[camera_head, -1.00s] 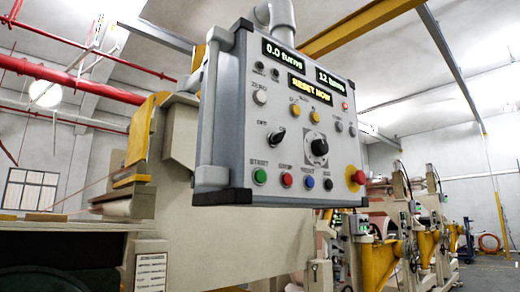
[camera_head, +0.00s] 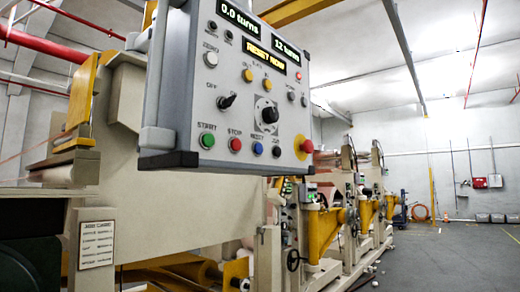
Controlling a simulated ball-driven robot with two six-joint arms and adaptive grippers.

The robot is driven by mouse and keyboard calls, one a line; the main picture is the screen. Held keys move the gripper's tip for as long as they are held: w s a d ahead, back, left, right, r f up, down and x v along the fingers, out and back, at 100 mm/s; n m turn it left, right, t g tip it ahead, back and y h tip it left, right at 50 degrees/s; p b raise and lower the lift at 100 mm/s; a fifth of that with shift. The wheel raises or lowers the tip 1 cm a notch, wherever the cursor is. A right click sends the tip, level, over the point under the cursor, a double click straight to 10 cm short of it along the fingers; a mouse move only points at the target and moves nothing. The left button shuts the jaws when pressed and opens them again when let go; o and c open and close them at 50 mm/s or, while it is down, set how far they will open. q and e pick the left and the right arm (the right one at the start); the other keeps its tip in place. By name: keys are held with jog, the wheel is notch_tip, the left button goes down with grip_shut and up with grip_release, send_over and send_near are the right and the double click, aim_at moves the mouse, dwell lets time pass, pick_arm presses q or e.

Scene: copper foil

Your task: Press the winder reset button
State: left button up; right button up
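The winder's grey control panel (camera_head: 228,110) hangs at the upper middle of the head view, its top edge cut off. Along its bottom row are a green START button (camera_head: 207,140), a red STOP button (camera_head: 235,145), a blue button (camera_head: 257,148) whose label reads like RESET, and a black button (camera_head: 277,152). A red mushroom button on a yellow base (camera_head: 305,147) sits at the lower right corner. The displays show 0.0 turns, 12 turns and a yellow line reading RESET NOW (camera_head: 264,51). Neither of my grippers is in view.
The large beige machine body (camera_head: 190,215) stands behind and below the panel. Yellow-framed machine units (camera_head: 325,230) with rollers run back to the right. Open grey floor (camera_head: 440,258) lies at the far right. A red pipe (camera_head: 60,37) crosses the upper left.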

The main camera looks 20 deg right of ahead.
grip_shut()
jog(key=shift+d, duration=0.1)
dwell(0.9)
